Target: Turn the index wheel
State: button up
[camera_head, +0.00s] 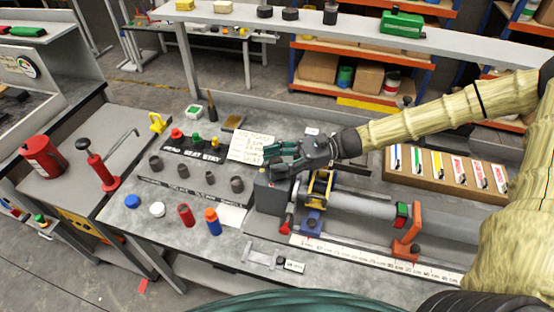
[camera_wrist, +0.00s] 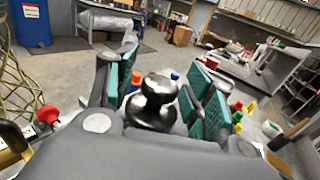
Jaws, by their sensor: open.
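My gripper (camera_head: 283,152) is open above the grey box (camera_head: 268,197) at the left end of the bench fixture. In the wrist view its green-padded fingers (camera_wrist: 155,90) stand apart on either side of a shiny black knob (camera_wrist: 152,105). I see no clear contact between the pads and the knob. In the head view the gripper hides most of the box's top. A yellow and black wheel (camera_head: 320,187) sits on a blue bracket just right of the box. Which of these is the index wheel is not labelled.
A grey cylinder (camera_head: 362,206) runs right from the wheel to an orange bracket (camera_head: 407,233). A red knob (camera_head: 285,228) is low beside the box. A paper note (camera_head: 250,147) is behind the gripper.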

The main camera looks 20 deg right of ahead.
jog(key=c, duration=1)
jog(key=shift+f+n+g+b, duration=0.2)
jog(key=shift+n+g+b, duration=0.3)
jog(key=shift+g, duration=0.4)
